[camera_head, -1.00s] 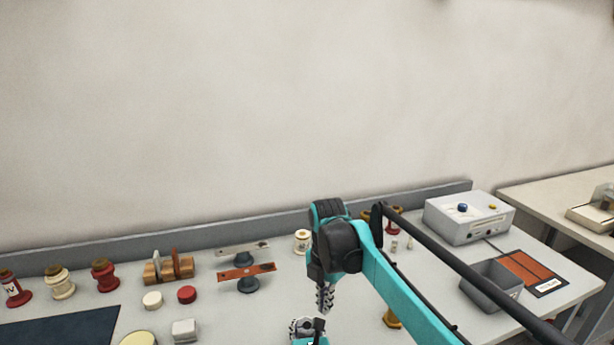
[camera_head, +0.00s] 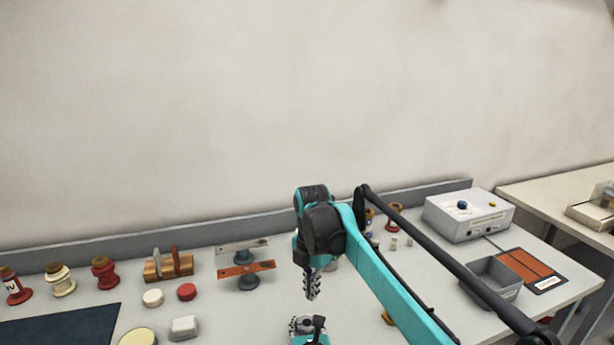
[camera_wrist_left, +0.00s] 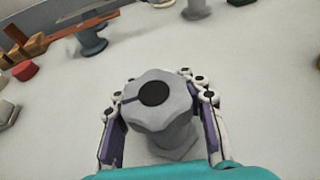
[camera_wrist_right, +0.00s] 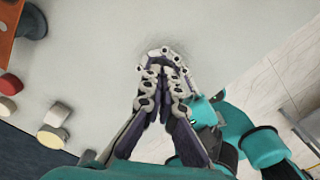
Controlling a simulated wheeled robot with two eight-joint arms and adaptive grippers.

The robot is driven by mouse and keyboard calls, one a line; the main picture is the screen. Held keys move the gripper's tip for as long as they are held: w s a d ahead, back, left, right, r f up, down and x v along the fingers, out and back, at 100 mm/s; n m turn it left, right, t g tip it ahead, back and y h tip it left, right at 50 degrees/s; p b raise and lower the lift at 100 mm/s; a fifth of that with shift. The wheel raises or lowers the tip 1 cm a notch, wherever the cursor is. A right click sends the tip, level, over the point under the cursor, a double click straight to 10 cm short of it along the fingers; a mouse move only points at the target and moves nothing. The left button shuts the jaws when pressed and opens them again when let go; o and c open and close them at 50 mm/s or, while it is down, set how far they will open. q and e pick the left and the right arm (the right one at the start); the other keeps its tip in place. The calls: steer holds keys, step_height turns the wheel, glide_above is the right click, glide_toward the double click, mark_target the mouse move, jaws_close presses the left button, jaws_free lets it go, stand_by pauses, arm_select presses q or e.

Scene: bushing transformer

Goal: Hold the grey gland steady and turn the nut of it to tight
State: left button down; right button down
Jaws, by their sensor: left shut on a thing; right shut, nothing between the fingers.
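The grey gland (camera_wrist_left: 175,140) stands on the table in the left wrist view, with its lobed grey nut (camera_wrist_left: 178,92) on top and a dark round opening in the nut's middle. My left gripper (camera_wrist_left: 157,106) is shut on the gland, one finger on each side. In the head view my left gripper (camera_head: 308,326) is at the bottom edge, and the gland is not visible there. My right gripper (camera_head: 313,288) hangs above and close to the left one, pointing down. In the right wrist view its fingers (camera_wrist_right: 163,62) are shut together and empty.
Left of the grippers stand orange (camera_head: 246,268) and grey (camera_head: 243,246) bars on supports, red (camera_head: 187,292) and cream (camera_head: 152,298) caps and a wooden rack (camera_head: 168,268). To the right are a grey bin (camera_head: 492,282) and a white box (camera_head: 468,218). My arms are close together.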

mark_target(307, 326)
steer(key=shift+f, duration=2.7)
steer(key=shift+s+a, duration=0.1)
steer(key=shift+s, duration=0.1)
steer(key=shift+s+d, duration=0.15)
steer(key=shift+d, duration=0.1)
steer(key=shift+s+d, duration=0.9)
